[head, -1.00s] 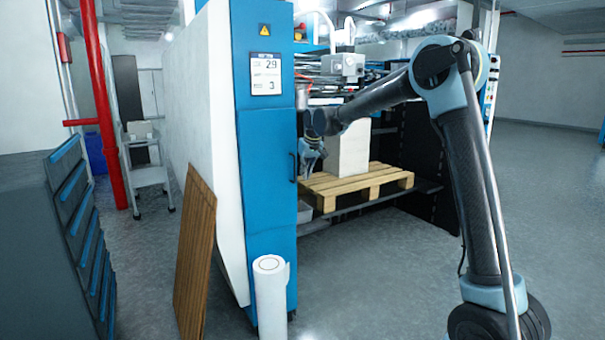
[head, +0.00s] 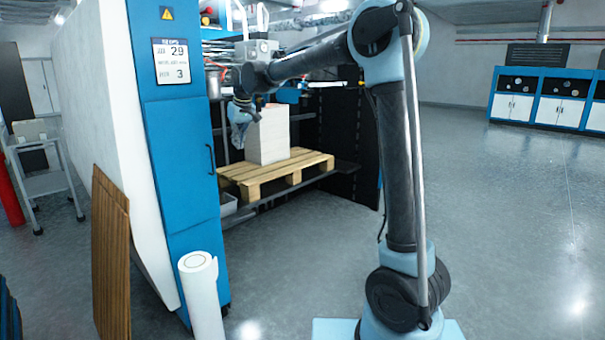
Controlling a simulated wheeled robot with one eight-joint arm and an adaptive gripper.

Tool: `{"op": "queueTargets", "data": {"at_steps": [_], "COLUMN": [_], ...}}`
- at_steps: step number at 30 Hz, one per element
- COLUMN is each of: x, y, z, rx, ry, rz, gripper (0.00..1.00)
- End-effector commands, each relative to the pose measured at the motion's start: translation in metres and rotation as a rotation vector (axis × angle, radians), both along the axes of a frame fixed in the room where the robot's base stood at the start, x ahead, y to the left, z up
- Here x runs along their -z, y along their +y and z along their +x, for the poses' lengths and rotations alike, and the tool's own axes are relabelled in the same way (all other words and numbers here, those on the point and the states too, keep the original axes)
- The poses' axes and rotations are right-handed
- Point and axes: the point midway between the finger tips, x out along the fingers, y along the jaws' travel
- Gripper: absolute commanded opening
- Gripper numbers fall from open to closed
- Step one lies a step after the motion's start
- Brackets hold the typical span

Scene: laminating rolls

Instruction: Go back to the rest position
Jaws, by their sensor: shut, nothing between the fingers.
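My gripper (head: 238,124) hangs at the end of my bent arm, left of centre in the head view. It is small in the picture, shut and empty. It shows in front of the machine's opening, just left of the white paper stack (head: 268,135). I cannot tell how far it is from the stack. My arm stands up from its base at the lower right, bends at the elbow near the top and reaches left.
The blue machine cabinet (head: 181,160) stands at left, with a white roll (head: 203,300) and brown board (head: 110,255) before it. The stack sits on a wooden pallet (head: 315,160). Blue-and-white cabinets (head: 512,105) stand far right. The floor (head: 490,230) at right is clear.

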Motion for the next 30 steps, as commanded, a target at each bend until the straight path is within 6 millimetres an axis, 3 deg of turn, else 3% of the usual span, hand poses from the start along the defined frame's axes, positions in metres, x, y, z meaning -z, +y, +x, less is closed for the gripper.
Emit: {"op": "queueTargets", "data": {"at_steps": [3, 15, 21, 30], "x": [-0.003, 0.007, 0.024, 0.062], "y": [-0.054, -0.214, -0.283, -0.369], "z": [-0.008, -0.061, -0.101, -0.171], "rx": [0.049, 0.209, 0.289, 0.408], "ry": [0.009, 0.039, 0.055, 0.082], "rz": [-0.008, -0.031, -0.042, -0.053], "gripper": [0.00, 0.00, 0.00, 0.00]}}
